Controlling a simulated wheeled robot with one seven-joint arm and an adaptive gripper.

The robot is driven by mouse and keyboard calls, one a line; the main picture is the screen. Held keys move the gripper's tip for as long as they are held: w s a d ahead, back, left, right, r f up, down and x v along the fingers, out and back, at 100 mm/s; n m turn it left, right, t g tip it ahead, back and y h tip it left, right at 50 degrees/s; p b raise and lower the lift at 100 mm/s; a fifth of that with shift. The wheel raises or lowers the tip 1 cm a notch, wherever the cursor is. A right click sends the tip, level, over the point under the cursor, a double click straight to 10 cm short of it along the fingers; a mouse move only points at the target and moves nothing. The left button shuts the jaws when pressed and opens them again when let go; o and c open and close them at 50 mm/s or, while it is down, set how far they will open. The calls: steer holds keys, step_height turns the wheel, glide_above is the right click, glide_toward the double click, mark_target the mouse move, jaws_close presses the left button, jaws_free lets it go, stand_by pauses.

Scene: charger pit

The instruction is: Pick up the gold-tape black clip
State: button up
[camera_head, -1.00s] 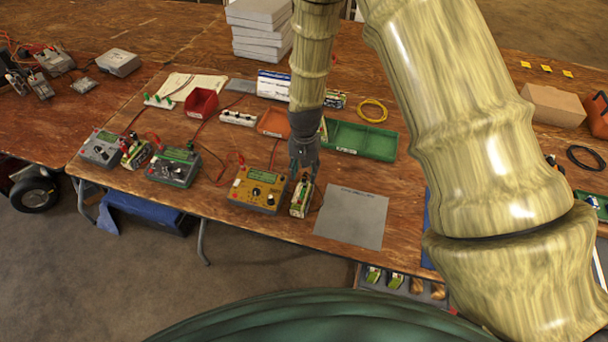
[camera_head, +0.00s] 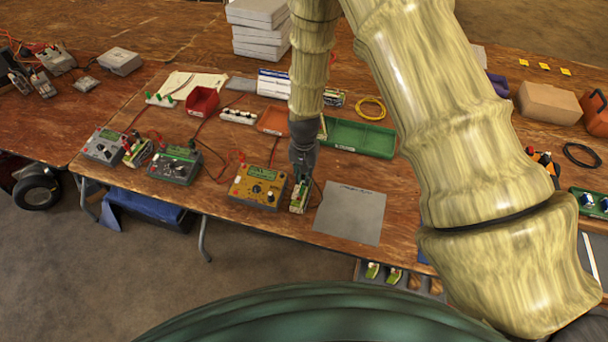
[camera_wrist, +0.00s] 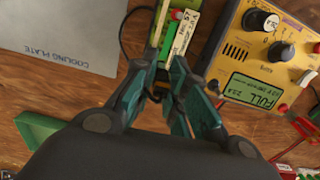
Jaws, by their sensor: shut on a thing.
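My gripper (camera_head: 301,182) points down at the small green-and-white pack (camera_head: 298,199) beside the yellow charger (camera_head: 258,187). In the wrist view, the teal fingers of my gripper (camera_wrist: 163,76) are closed around a small dark piece with a touch of gold, the black clip (camera_wrist: 160,87), at the near end of the pack (camera_wrist: 181,36). The fingers hide most of the clip. In the head view I cannot make the clip out. The yellow charger (camera_wrist: 262,60) with its lit display stands to the right in the wrist view.
The grey cooling plate (camera_head: 350,213) lies flat just right of the pack. A green tray (camera_head: 360,139) and an orange tray (camera_head: 273,121) lie behind.

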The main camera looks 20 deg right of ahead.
stand_by(0.3)
steer(key=shift+r+b, duration=0.8)
steer(key=shift+r, duration=0.4)
steer(key=s+a+r+b, duration=0.1)
steer(key=s+a+b, duration=0.1)
steer(key=s, duration=0.5)
steer(key=s+a+r+b, duration=0.1)
steer(key=s+a+b, duration=0.2)
steer(key=s, duration=0.5)
steer(key=shift+r, duration=0.35)
steer(key=shift+s+a+r, duration=0.1)
steer(key=w+r+p, duration=0.1)
steer(key=w+p, duration=0.1)
steer(key=w, duration=0.4)
steer(key=w+r+p, duration=0.1)
steer(key=w+p, duration=0.1)
steer(key=w, duration=0.5)
steer(key=w+a+r+p, duration=0.1)
steer(key=w+p, duration=0.1)
steer(key=w, duration=0.4)
steer(key=shift+w, duration=0.25)
steer(key=shift+f, duration=0.2)
steer(key=shift+f+b, duration=1.4)
steer(key=shift+f, duration=1.9)
